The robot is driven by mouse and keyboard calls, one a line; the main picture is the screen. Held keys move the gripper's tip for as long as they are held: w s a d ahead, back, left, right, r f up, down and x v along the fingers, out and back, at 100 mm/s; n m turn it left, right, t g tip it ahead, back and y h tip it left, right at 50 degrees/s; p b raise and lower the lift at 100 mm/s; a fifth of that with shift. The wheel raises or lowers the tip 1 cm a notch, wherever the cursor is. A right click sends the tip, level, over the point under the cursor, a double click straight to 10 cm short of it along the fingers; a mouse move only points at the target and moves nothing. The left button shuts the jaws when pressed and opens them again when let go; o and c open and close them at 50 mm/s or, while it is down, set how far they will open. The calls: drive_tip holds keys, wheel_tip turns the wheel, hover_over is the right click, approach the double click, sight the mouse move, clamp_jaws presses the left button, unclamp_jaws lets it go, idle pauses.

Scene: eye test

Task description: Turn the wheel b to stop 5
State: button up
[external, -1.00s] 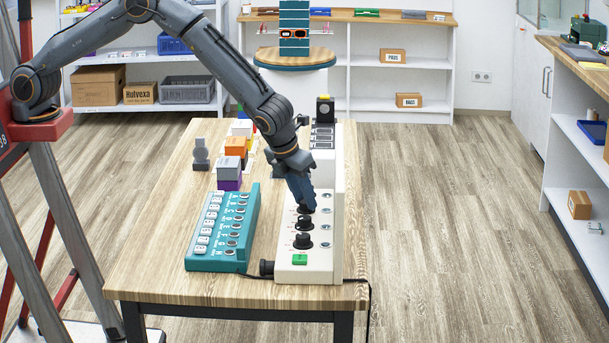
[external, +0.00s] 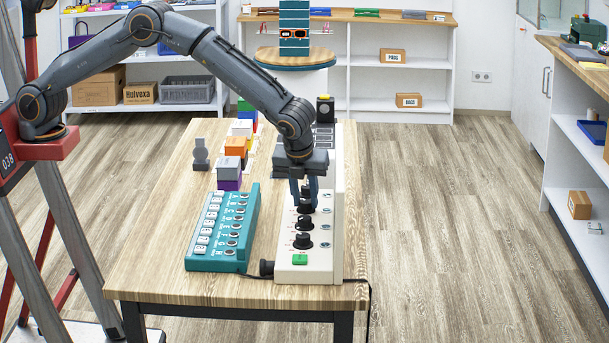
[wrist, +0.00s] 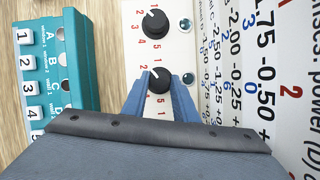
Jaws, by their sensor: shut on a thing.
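The white panel (external: 289,269) stands on the table and carries a row of black wheels with printed numbers. My gripper (external: 306,204) points straight down at the panel, its blue fingers around one wheel. In the wrist view, the blue fingers (wrist: 160,88) are shut on that black wheel (wrist: 159,79), one on each side. Its white pointer mark leans to the upper left. A further wheel (wrist: 155,24) lies beyond it, free. Two more wheels, one in the middle (external: 304,222) and one nearest (external: 302,241), stand nearer the external camera. I cannot read a letter naming the held wheel.
A teal box (external: 215,264) with lettered sockets and numbered labels stands close left of the panel. A green button (external: 299,259) is at the panel's near end. Coloured blocks (external: 235,146) stand behind the teal box. A black cable runs along the table's front edge.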

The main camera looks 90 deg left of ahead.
drive_tip(key=shift+w+n+g+b, duration=0.15)
drive_tip(key=shift+n+g+b, duration=0.25)
drive_tip(key=shift+n+b, duration=0.7)
drive_tip(key=shift+r+n, duration=0.1)
drive_tip(key=shift+n, duration=0.3)
drive_tip(key=o, duration=1.1)
drive_tip(key=shift+c, duration=0.2)
drive_tip(key=b+v, duration=0.1)
drive_tip(key=v, duration=0.6)
drive_tip(key=shift+d+r, duration=0.2)
drive_tip(key=shift+r, duration=0.2)
